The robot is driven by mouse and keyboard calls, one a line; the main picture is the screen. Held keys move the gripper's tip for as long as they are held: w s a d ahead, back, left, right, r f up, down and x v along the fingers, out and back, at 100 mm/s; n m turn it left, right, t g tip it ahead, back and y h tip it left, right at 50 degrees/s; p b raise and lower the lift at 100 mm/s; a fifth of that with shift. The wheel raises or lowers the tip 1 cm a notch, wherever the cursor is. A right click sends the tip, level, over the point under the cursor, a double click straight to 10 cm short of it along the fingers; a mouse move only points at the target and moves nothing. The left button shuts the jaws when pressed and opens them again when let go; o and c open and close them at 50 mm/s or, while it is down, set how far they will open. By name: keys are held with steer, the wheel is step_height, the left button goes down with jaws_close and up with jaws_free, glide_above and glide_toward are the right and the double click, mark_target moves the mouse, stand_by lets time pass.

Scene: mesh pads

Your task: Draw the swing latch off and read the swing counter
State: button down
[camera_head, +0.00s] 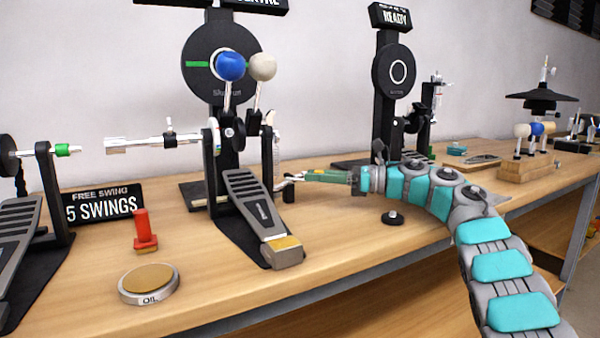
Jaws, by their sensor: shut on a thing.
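The swing counter (103,204) is a black sign at the left on the bench and reads "FREE SWING 5 SWINGS". The drum pedal (246,205) stands at the centre, with a blue beater (230,66) and a cream beater (264,67) raised above it. My gripper (287,180) comes in from the right and is shut at the outer side of the pedal's right post. It is shut on a small part there, which looks like the swing latch; the fingertips mostly cover it, and I cannot tell whether it is still seated.
A red block (145,232) and a round oil tin (149,284) sit at the front left. Another pedal (25,225) is at the left edge. A small black disc (392,218) lies below my arm. A wooden beater stand (540,168) is at the right.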

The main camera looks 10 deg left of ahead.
steer(key=shift+w, duration=0.1)
stand_by(0.5)
steer(key=c, duration=0.7)
jaws_free()
steer(key=d+b, duration=0.1)
steer(key=d, duration=0.7)
steer(key=shift+a, duration=0.1)
